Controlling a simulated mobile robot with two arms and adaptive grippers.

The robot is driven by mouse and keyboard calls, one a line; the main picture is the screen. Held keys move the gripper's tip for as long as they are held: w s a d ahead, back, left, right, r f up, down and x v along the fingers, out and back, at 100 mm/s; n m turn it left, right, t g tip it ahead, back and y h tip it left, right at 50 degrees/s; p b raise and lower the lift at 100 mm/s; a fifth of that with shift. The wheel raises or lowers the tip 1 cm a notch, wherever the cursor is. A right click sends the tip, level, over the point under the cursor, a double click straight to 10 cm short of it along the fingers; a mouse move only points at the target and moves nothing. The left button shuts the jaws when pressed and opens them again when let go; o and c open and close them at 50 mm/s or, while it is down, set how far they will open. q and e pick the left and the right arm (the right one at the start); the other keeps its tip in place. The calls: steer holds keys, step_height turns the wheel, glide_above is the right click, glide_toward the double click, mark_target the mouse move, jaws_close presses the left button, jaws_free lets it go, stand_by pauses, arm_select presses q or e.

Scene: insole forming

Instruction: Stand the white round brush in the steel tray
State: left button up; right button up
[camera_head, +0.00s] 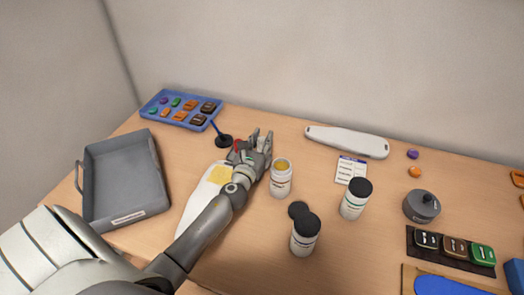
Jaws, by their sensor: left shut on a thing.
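The steel tray (157,205) is a grey, open, shallow tray at the left of the table, with a label on its front and a handle on its left. I see nothing in it. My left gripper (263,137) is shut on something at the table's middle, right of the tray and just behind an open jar. The hand hides what it holds. A small red thing (238,146) shows at the left side of the hand; I cannot tell whether it is held. I cannot make out the white round brush. My right gripper is not in view.
A white insole (194,210) with a yellow patch lies under my left forearm. An open white jar (281,184), black-lidded jars (353,202) (304,238) and a blue-handled tool in a black base (223,141) stand nearby. A blue tray (153,121) holds small pieces at the back left.

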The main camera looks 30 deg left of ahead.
mark_target(260, 151)
arm_select(q)
steer(key=shift+w+f+b, duration=0.1)
steer(key=shift+f+b, duration=0.8)
steer(key=shift+f, duration=0.75)
steer(key=shift+f, duration=0.15)
steer(key=o, duration=1)
